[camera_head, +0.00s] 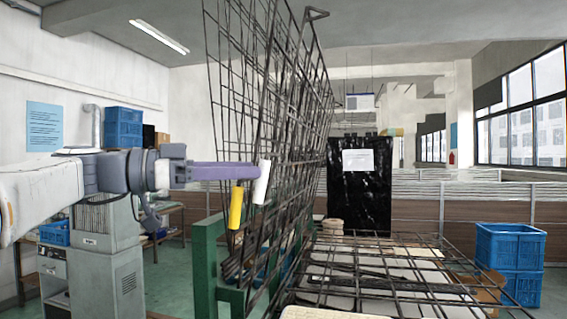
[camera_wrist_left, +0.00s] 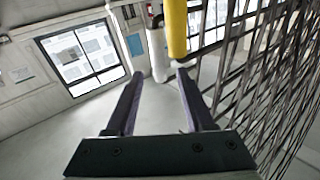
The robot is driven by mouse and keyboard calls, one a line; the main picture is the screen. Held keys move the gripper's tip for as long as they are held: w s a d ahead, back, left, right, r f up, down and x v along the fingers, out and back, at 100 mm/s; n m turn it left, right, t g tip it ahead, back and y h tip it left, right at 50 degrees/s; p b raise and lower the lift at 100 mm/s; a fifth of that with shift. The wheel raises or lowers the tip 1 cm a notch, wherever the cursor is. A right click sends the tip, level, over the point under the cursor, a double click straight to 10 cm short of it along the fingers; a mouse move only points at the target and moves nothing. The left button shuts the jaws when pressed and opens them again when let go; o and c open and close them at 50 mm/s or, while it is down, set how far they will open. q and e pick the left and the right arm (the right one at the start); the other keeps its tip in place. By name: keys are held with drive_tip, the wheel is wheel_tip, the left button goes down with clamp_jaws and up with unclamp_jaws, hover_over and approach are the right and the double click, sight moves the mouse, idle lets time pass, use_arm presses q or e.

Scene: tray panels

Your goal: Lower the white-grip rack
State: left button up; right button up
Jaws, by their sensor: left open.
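The white grip (camera_head: 262,182) is a short tilted cylinder on the near side of the raised dark wire racks (camera_head: 285,110). A yellow grip (camera_head: 236,207) hangs just left of it and lower. My left gripper (camera_head: 250,172) reaches in from the left, its purple fingers level with the white grip. In the left wrist view my left gripper (camera_wrist_left: 159,74) is open, with the white grip (camera_wrist_left: 157,52) between its fingertips and not clasped. The yellow grip (camera_wrist_left: 177,30) is by the right fingertip there; I cannot tell if they touch. My right gripper is not in view.
A green post frame (camera_head: 207,270) stands at the racks' foot. Another wire rack (camera_head: 390,272) lies flat at right over pale panels. Blue crates (camera_head: 511,262) stand at far right, and a black-wrapped block (camera_head: 359,190) stands behind. Raised mesh lies close along the wrist view's right side.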

sight(267, 169)
use_arm(q)
drive_tip(key=p+x, duration=0.3)
drive_tip(key=x, duration=0.4)
drive_tip(key=shift+d, duration=0.1)
clamp_jaws()
idle(1.2)
